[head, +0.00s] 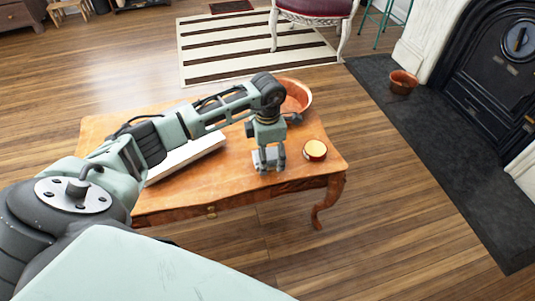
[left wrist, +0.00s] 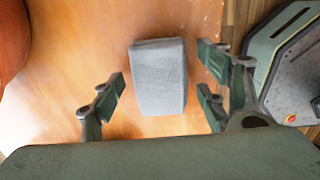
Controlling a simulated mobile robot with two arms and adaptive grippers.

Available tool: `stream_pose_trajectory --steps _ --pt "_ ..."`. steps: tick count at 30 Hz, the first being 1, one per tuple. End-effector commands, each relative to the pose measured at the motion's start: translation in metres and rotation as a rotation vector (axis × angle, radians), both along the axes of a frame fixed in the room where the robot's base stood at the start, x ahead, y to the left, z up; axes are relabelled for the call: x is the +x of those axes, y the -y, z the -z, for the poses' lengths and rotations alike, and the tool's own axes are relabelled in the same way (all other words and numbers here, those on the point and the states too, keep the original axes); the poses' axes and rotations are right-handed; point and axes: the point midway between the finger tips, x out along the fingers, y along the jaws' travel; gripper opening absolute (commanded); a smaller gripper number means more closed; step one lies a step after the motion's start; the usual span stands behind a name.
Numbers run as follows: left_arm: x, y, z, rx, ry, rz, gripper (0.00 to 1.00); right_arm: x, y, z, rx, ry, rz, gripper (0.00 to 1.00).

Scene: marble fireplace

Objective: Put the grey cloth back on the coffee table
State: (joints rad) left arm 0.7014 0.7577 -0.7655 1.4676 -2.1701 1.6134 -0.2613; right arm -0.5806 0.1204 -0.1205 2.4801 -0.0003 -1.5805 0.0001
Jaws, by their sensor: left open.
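The grey cloth (left wrist: 160,80) shows in the left wrist view as a folded, pale grey block over the coffee table's orange wood (left wrist: 75,60). My left gripper (left wrist: 161,92) is open, with its fingers on either side of the cloth and visible gaps between them. In the head view, my left gripper (head: 268,159) points down over the front right part of the coffee table (head: 235,180). The gripper mostly hides the cloth there. I cannot tell exactly how high the fingers are above the tabletop. My right gripper is not in view.
A small round pot (head: 315,149) stands right of the gripper, near the table's right edge. An orange bowl (head: 298,95) is behind it. A white flat object (head: 190,157) lies left, partly behind my arm. Wooden floor surrounds the table.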

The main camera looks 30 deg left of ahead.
Motion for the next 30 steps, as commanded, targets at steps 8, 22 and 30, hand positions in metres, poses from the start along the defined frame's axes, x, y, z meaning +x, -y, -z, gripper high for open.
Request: stream_pose_trajectory --steps 8,22,30 --pt "0.000 0.000 -0.002 0.001 0.001 0.000 0.68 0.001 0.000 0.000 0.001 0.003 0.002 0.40" --pt "0.001 0.000 -0.088 0.000 0.004 0.000 0.68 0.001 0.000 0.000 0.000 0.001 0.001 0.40" --pt "0.000 0.000 -0.118 0.001 0.001 0.000 0.68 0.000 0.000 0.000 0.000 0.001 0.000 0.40"
